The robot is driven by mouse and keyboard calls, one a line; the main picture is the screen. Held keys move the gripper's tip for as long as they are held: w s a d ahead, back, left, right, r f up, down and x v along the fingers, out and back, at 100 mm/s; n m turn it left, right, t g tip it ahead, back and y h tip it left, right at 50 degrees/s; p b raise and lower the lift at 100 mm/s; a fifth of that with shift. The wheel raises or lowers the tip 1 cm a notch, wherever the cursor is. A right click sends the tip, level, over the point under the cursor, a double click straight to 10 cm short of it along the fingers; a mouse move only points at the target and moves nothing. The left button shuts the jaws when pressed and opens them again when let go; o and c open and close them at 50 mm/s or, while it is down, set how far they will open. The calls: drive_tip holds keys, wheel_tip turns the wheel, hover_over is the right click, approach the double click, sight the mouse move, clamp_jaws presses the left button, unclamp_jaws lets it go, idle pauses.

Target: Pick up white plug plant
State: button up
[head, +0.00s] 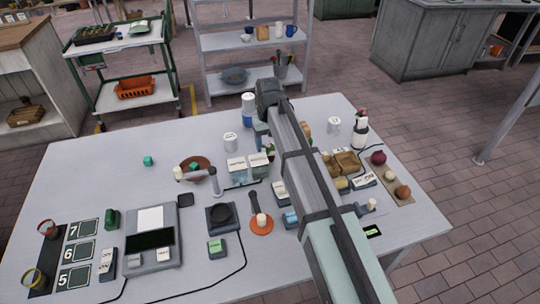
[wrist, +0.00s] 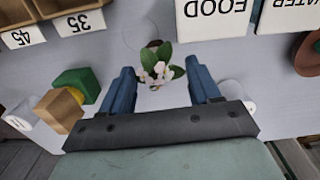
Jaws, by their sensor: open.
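The plug plant shows in the wrist view as a small plant with white flowers and green leaves (wrist: 156,66); its base is mostly hidden under the leaves. My gripper (wrist: 161,76) is open, with its two blue fingers apart, one to each side of the plant and slightly nearer the camera's lower edge. The plant lies in line with the gap between the fingertips, and I cannot tell how far below them it is. In the head view my arm hides most of this spot.
In the wrist view, white boxes marked FOOD (wrist: 213,18) and WATER (wrist: 285,16) stand close at upper right. A wooden tray (wrist: 58,6) with number labels is upper left. A green block (wrist: 76,84) and a wooden block (wrist: 58,108) sit left of the fingers. Many items crowd the table (head: 110,180).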

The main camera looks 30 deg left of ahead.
sight(270, 148)
drive_tip(key=shift+d+f, duration=0.15)
drive_tip(key=shift+f, duration=1.05)
drive_tip(key=shift+d+f, duration=0.15)
drive_tip(key=shift+f, duration=1)
drive_tip(key=shift+c, duration=0.2)
drive_tip(key=c, duration=1)
drive_tip(key=shift+r, duration=0.15)
